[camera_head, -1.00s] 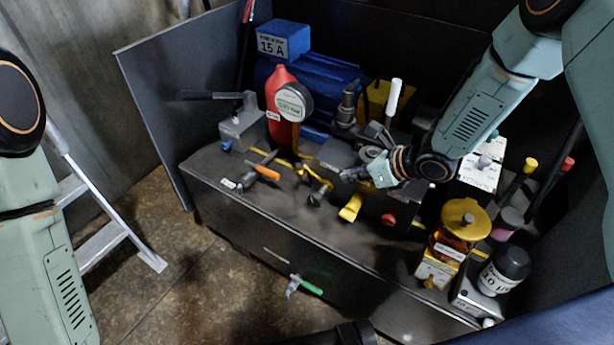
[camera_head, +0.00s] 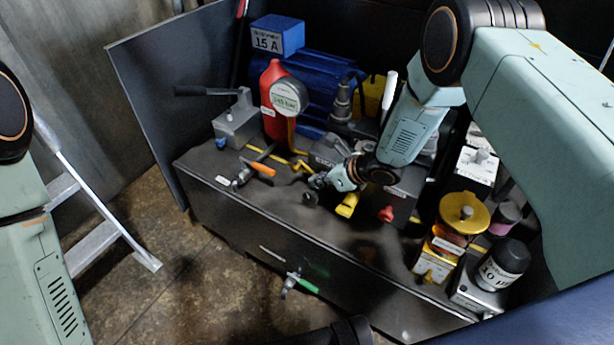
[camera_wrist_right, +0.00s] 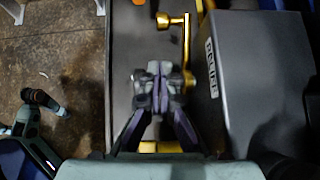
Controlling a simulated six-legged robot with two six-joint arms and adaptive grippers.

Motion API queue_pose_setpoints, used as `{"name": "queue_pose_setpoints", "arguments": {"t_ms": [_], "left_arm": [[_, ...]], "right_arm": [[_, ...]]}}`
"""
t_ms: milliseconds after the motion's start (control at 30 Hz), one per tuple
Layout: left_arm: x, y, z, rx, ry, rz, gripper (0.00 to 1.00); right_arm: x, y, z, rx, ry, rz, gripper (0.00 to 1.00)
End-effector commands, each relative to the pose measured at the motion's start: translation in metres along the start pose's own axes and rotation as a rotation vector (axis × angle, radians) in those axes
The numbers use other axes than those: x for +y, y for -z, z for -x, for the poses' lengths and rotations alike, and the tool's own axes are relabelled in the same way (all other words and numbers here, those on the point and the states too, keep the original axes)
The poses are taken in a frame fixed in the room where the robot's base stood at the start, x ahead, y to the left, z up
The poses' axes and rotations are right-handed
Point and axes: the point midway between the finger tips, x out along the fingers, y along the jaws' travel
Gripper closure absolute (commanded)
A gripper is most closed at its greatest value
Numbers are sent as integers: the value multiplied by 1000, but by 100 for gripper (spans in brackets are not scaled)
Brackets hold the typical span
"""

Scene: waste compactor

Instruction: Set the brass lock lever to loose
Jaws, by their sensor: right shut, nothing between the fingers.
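The brass lock lever (camera_wrist_right: 186,45) shows in the right wrist view as a gold bar with a round knob at its far end, beside a grey labelled box. In the head view it is largely hidden by my right gripper (camera_head: 316,184), which is low over the front of the bench top. In the wrist view my right gripper (camera_wrist_right: 153,70) has its fingers together and empty, just left of the lever's bar and short of its knob. Contact with the lever cannot be made out.
A lever with an orange grip (camera_head: 262,168) lies left of my right gripper. A yellow handle (camera_head: 347,205) and a red knob (camera_head: 386,214) are to its right. A red bottle (camera_head: 272,110) and blue motor (camera_head: 315,90) stand behind. A green-handled valve (camera_head: 303,284) juts from the front.

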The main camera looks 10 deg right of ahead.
Motion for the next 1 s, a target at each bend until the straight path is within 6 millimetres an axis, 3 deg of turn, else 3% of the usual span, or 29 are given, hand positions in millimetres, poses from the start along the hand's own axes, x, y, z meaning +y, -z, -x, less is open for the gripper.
{"name": "queue_pose_setpoints", "arguments": {"t_ms": [300, 767, 1000], "left_arm": [[0, 0, -13, 0, 0, 0, 65], [0, 0, -12, 0, 0, 0, 65], [0, 0, -4, 0, 0, 0, 65]], "right_arm": [[0, -26, -24, -1, -1, 3, 100], [0, -29, -26, 6, -1, 2, 100], [2, -31, -32, 105, -1, 10, 100]]}}
